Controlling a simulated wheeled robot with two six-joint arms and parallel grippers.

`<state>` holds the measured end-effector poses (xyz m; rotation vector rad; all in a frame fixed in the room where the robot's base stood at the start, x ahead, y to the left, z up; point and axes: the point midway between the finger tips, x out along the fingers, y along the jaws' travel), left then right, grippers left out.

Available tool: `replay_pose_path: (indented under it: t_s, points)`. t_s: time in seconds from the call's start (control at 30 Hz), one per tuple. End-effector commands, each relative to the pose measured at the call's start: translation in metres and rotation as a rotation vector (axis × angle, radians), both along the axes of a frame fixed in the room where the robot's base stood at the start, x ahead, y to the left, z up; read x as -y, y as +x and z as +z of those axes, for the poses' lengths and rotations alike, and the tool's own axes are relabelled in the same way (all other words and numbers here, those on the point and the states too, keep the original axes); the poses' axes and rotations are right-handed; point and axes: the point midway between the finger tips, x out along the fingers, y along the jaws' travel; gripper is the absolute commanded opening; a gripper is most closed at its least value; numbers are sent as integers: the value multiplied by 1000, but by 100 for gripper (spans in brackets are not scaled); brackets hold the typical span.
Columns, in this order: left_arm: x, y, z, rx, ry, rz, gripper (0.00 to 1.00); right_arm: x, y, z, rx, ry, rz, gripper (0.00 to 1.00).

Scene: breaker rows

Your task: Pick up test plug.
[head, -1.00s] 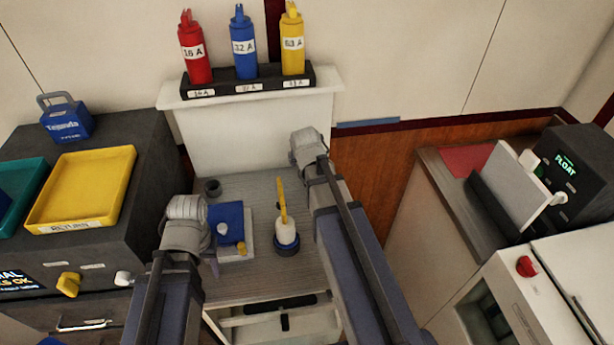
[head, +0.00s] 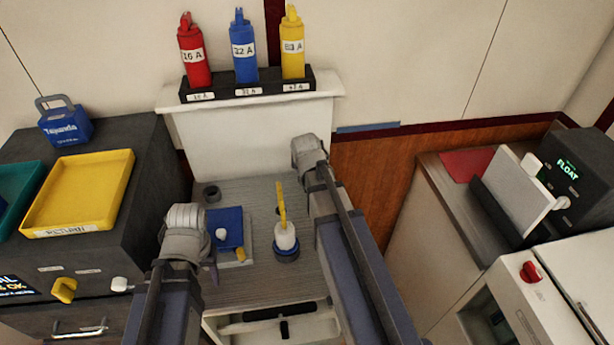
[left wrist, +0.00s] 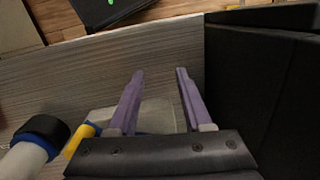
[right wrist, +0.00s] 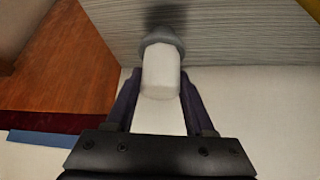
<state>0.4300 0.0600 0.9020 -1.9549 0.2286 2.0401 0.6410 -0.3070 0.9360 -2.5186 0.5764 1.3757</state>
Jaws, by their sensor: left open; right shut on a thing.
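My right gripper (right wrist: 160,95) is shut on a white cylinder (right wrist: 161,75) with a grey rounded collar at its far end. The collar is above the grey ribbed worktop, and I cannot tell whether they touch. I cannot tell whether this cylinder is the test plug. In the head view my right wrist hides these jaws.
Red (head: 194,52), blue (head: 243,48) and yellow (head: 292,45) labelled handles stand in a black rack on the back ledge. A yellow tray (head: 80,190) sits on the dark cabinet at left. A counter with a grey panel (head: 518,195) stands at right.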

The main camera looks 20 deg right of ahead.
Motion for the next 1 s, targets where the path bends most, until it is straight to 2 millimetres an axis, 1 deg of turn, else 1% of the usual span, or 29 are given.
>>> replay_pose_path:
  t_s: [0.03,0.13,0.17,0.57,0.77,0.87,1.0]
  points:
    - [0,0,0,0,0,0,50,0,0,0,0,0,0,12]
    - [0,0,0,0,0,0,50,0,0,0,0,0,0,1]
    - [0,0,0,0,0,0,50,0,0,0,0,0,0,0]
    - [0,0,3,0,0,0,50,0,0,3,0,0,0,0]
    - [0,0,18,0,0,0,50,0,0,18,0,0,0,0]
    - [0,0,30,0,0,0,50,0,0,30,0,0,0,0]
    - [0,0,52,0,0,0,50,0,0,52,0,0,0,0]
